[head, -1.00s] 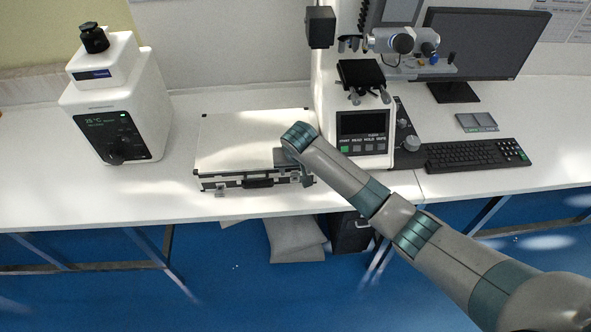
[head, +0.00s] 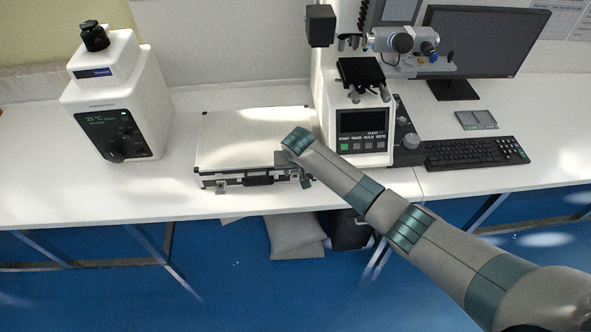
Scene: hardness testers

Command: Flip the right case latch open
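A closed white case (head: 245,135) with dark corners and a silver-edged front lies on the bench. Its black handle (head: 258,180) is in the middle of the front side. The left latch (head: 220,187) hangs at the front left. My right gripper (head: 292,166) is over the case's front right corner, pointing at the front edge. The right latch is around there, largely hidden by the gripper and too small to read. The fingers are too small and covered to show whether they are open. My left gripper is not in view.
A white instrument (head: 112,108) stands left of the case. A hardness tester (head: 362,130) stands close at its right, near my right wrist. A keyboard (head: 477,154) and monitor (head: 480,45) are farther right. Bare bench (head: 70,190) lies at the left.

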